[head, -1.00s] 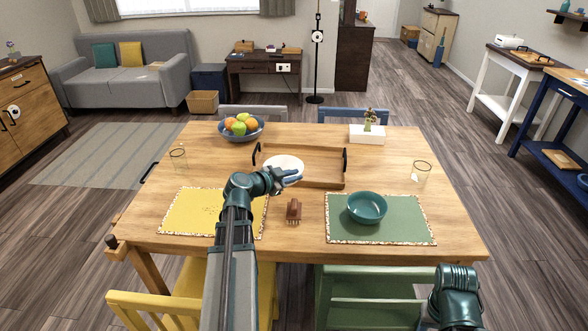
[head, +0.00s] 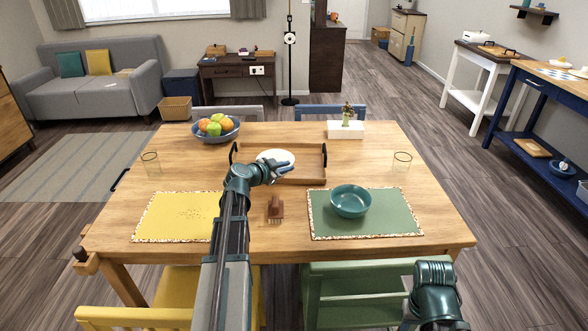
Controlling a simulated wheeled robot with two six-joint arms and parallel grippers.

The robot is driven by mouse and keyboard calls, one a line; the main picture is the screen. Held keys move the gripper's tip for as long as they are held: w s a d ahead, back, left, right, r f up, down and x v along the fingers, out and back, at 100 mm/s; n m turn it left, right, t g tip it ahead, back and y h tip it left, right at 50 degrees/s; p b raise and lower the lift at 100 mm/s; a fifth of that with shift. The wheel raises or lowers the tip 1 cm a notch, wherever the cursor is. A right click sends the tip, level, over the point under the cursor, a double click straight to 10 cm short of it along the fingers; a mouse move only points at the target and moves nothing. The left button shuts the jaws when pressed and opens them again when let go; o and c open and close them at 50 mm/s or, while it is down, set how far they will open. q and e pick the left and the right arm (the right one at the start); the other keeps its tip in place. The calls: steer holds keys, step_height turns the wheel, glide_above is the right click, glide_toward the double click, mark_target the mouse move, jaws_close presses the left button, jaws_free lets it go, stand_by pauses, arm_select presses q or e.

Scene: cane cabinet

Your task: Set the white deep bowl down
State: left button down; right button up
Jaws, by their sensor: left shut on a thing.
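The white deep bowl (head: 275,155) is at the left-middle part of the wooden tray (head: 310,177) on the table, seen from above in the head view. My left gripper (head: 283,169) is shut on its near rim and partly covers it. I cannot tell whether the bowl touches the tray or hangs just above it. My right arm shows at the lower right edge, but its fingertips are not visible.
A fruit bowl (head: 228,136) stands behind the tray, and a white planter (head: 345,131) at its back right. A teal bowl (head: 350,201) sits on the green mat (head: 395,222). A brown object (head: 275,208) lies between the mats. Glasses (head: 401,162) stand toward both sides.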

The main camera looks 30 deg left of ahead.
mark_target(292, 159)
arm_select(q)
steer(key=w, duration=0.6)
steer(key=shift+w+f, duration=0.3)
step_height(292, 159, down, 4)
steer(key=b, duration=0.4)
steer(key=shift+r, duration=0.25)
steer(key=c, duration=0.9)
jaws_free()
